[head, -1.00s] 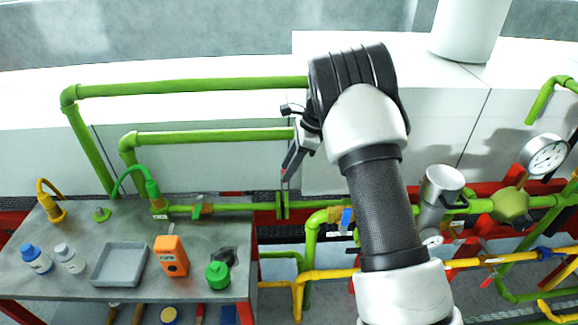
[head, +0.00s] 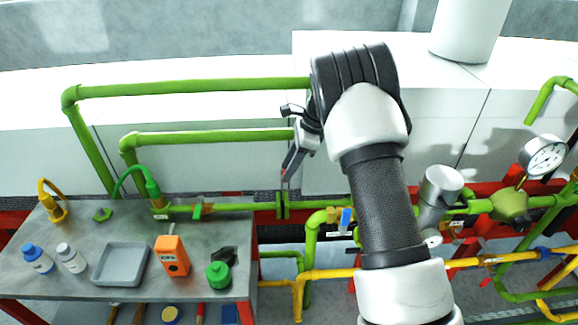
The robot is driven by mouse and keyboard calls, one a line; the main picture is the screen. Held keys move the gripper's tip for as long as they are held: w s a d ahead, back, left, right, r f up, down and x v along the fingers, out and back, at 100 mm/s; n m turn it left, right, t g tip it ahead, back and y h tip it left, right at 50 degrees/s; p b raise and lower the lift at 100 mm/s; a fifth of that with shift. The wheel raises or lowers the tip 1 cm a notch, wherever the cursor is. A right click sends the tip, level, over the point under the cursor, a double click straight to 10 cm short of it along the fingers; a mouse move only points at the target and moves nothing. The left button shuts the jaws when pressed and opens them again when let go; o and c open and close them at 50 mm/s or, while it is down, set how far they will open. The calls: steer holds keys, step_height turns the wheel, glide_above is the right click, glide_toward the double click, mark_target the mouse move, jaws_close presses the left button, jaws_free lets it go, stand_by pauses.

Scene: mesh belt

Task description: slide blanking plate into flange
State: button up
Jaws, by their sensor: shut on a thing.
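The green flange (head: 283,205) stands on the green pipe just right of the bench, its two discs upright with a narrow gap between them. My gripper (head: 289,168) points down from the end of my arm, just above the flange. It is shut on the blanking plate (head: 285,183), of which only a thin, edge-on sliver shows below the fingers. The plate's lower end is close to the top of the flange. I cannot tell whether it touches or enters the gap.
The grey bench (head: 130,220) at left holds a grey tray (head: 120,282), an orange meter (head: 172,256), a green-capped item (head: 218,275) and two bottles. Green pipes (head: 190,88) run behind. A gauge (head: 544,155) and yellow pipes (head: 385,272) lie to the right.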

step_height(320, 180, down, 7)
steer(key=b, duration=0.3)
stand_by(2.5)
steer(key=o, duration=1.2)
steer(key=shift+r, duration=0.15)
steer(key=shift+o, duration=0.2)
steer(key=v, duration=1.7)
steer(key=shift+r+b, duration=0.15)
steer(key=shift+b, duration=0.15)
steer(key=shift+d, duration=0.1)
